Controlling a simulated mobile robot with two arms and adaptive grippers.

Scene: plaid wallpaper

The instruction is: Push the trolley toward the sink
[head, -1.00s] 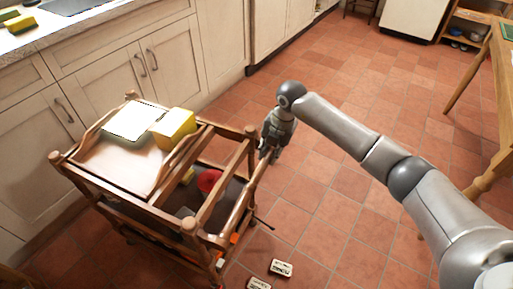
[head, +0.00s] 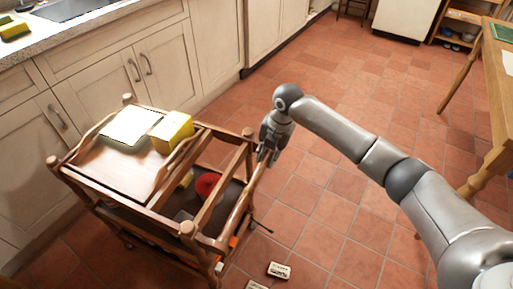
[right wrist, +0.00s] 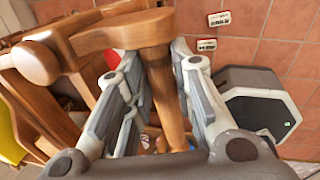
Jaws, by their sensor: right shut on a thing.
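The wooden trolley (head: 112,170) stands on the tiled floor beside the counter cabinets. A yellow box (head: 173,132) and a white sheet or tile (head: 130,125) lie on its top tray, and a red round thing (head: 207,184) is on a lower level. My right gripper (head: 266,152) is at the trolley's right side. In the right wrist view, my right gripper (right wrist: 160,105) is shut on a wooden bar (right wrist: 165,95) of the trolley. The sink (head: 75,8) is set in the counter at the upper left. My left gripper is not in view.
Two small labelled blocks lie on the floor, one of them (head: 279,270) in front of the trolley. The counter cabinets (head: 120,75) border the left. A wooden table (head: 497,100) stands at the right. Open tiled floor (head: 340,95) lies beyond the trolley.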

